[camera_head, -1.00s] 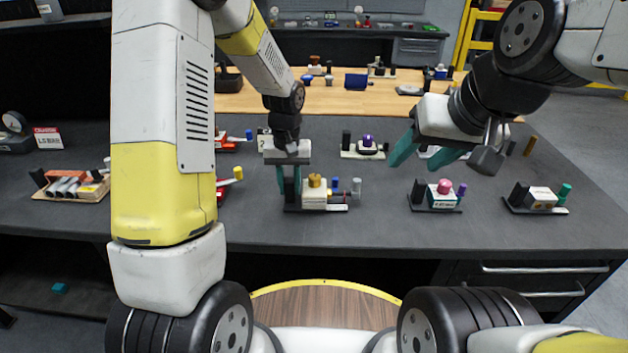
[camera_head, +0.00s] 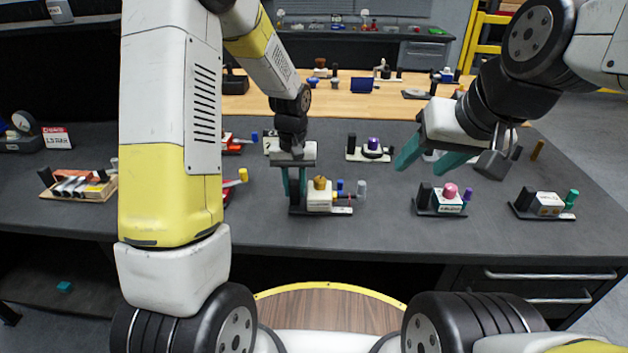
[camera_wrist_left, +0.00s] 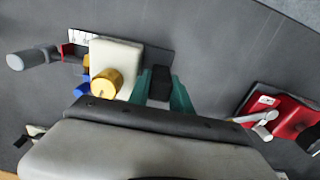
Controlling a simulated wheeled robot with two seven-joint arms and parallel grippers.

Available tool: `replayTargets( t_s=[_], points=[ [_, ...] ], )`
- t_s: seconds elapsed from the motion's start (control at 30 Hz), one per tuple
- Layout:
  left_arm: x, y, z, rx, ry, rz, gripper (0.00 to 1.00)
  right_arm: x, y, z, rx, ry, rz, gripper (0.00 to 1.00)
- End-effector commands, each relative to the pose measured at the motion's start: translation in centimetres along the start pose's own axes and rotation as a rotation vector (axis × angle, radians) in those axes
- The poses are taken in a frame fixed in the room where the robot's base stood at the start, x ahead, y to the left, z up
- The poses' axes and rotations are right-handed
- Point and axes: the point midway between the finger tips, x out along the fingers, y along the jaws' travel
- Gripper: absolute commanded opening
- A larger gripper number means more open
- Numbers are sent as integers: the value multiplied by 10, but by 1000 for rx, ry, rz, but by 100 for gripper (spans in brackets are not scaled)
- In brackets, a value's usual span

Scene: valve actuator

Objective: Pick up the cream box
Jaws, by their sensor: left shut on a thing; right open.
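The cream box (camera_head: 319,198) with a gold knob on top sits on a thin dark base on the grey table, in the middle of the head view. It also shows in the left wrist view (camera_wrist_left: 116,58), with its gold cylinder knob. My left gripper (camera_head: 295,195) points down just left of the box. Its teal fingers (camera_wrist_left: 163,92) are shut on a black upright block (camera_wrist_left: 160,83) beside the box, not on the cream body. My right gripper (camera_head: 425,160) is open and empty, above the table to the right.
Blue, red and grey parts (camera_head: 350,189) stand right of the box on the same base. Similar units stand nearby: one with a pink knob (camera_head: 450,191), one with a green knob (camera_head: 572,197), one with a purple knob (camera_head: 373,144). A red unit (camera_wrist_left: 285,120) lies to the right in the wrist view.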

Motion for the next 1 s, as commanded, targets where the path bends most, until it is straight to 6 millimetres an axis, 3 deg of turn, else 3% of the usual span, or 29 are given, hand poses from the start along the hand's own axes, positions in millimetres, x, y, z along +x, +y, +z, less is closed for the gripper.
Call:
replayTargets(
  t_s=[0.17, 0.5, 0.6, 0.67, 0.9, 1.0],
  points=[
    [-11, 0, -1, 0, 5, 1, 0, 0, 0, 0, 0, 0, 0, 52],
    [-76, 0, -1, -1, 5, 2, 0, 0, 0, 0, 0, 0, 0, 52],
    [-87, 0, 0, 0, 2, 1, 0, 0, 0, 0, 0, 0, 0, 52],
    [-85, 0, 0, 0, -1, 0, 0, 0, 0, 0, 0, 0, 0, 52],
    [-39, 0, 0, 0, -4, -1, 0, 0, 0, 0, 0, 0, 0, 52],
    [-29, 0, 0, 0, -1, 0, 0, 0, 0, 0, 0, 0, 0, 52]
  ],
)
